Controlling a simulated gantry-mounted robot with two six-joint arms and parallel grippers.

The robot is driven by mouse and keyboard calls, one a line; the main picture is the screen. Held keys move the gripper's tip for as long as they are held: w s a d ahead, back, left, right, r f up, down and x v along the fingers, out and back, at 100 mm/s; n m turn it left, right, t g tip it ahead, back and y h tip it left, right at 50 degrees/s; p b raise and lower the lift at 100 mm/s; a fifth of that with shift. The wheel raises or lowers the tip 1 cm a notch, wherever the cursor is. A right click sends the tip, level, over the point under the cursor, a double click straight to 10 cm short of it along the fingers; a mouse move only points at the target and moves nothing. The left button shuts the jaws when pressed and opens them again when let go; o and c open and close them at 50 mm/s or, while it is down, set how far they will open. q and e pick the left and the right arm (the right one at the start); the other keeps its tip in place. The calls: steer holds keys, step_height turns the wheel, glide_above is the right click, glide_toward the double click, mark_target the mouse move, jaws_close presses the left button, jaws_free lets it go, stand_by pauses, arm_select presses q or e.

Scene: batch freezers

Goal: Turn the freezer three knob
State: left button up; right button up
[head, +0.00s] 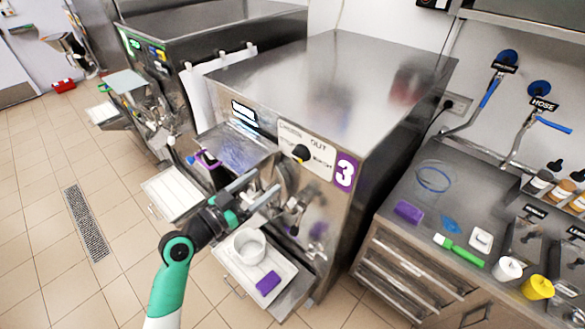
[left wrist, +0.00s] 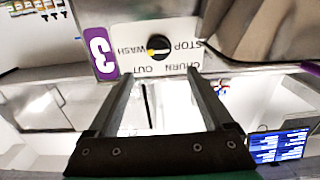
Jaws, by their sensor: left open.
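Freezer three (head: 345,80) is a steel machine with a purple "3" sign (head: 344,172) on its front. Its black knob (head: 301,152) sits on a white label panel, left of the sign. My left gripper (head: 266,181) is open and empty, below and left of the knob in the head view. In the left wrist view its two fingers (left wrist: 158,78) are apart and the knob appears beyond their tips, untouched. My right gripper is not in view.
A white tub (head: 249,247) and a purple sponge (head: 268,284) lie on the freezer's lower tray, below my left gripper. Handles and a spout (head: 292,205) stick out from the freezer front. A steel counter (head: 430,225) stands right.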

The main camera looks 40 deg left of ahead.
mark_target(296, 156)
arm_select(q)
steer(key=w, duration=1.1)
steer(key=shift+w+r+p, duration=0.25)
steer(key=shift+w+p, duration=0.05)
steer(key=shift+w, duration=0.1)
jaws_close()
